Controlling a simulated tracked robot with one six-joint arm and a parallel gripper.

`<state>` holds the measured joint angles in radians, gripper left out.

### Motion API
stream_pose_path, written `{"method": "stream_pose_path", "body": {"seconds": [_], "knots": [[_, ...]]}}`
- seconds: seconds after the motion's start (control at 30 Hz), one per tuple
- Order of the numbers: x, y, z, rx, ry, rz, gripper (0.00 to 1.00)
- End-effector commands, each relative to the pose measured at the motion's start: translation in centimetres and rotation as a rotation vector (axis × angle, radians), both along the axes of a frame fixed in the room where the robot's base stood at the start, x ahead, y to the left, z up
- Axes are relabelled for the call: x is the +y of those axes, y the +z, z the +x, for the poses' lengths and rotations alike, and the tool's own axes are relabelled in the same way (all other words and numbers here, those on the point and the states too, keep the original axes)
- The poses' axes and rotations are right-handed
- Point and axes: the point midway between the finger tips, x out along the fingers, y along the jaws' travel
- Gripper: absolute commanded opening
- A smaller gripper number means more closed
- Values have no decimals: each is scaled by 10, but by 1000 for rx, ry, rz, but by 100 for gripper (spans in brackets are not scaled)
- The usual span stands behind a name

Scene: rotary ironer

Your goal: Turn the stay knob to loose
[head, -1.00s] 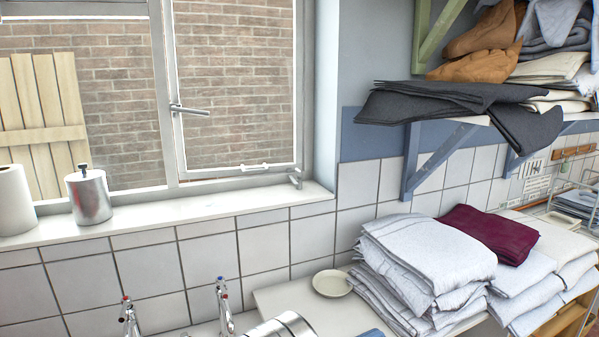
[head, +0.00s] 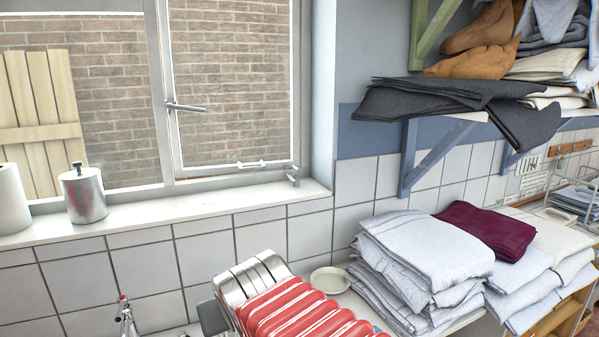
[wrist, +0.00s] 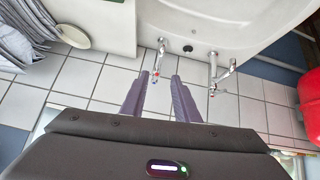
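In the head view the window (head: 230,85) is closed or nearly so. A lever handle (head: 185,107) sits on its frame. A pale stay bar (head: 251,164) lies along the bottom rail. A small grey metal fitting (head: 293,176) stands at the lower right corner by the sill; it may be the stay knob, but its setting is too small to read. My gripper (wrist: 158,77) shows in the wrist view with two dark purple fingers apart and nothing between them. It is above the sink area. The window and stay are not in the wrist view.
The sill (head: 160,216) holds a metal canister (head: 83,194) and a white roll (head: 11,200). Folded towels (head: 425,250) and a plate (head: 330,280) are at right. Taps (wrist: 213,72) and a basin (wrist: 240,25) lie near my gripper. A bracketed shelf (head: 455,115) juts out above the towels.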

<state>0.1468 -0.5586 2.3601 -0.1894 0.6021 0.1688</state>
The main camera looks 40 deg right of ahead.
Motion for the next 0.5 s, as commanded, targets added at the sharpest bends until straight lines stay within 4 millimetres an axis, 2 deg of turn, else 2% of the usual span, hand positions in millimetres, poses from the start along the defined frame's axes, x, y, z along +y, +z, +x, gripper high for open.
{"method": "stream_pose_path", "body": {"seconds": [0.03,0.2,0.5], "knots": [[-20,9,18,-39,-38,-18,28],[-81,44,72,-192,-124,-77,28],[-188,93,145,-434,-188,-160,28]]}}
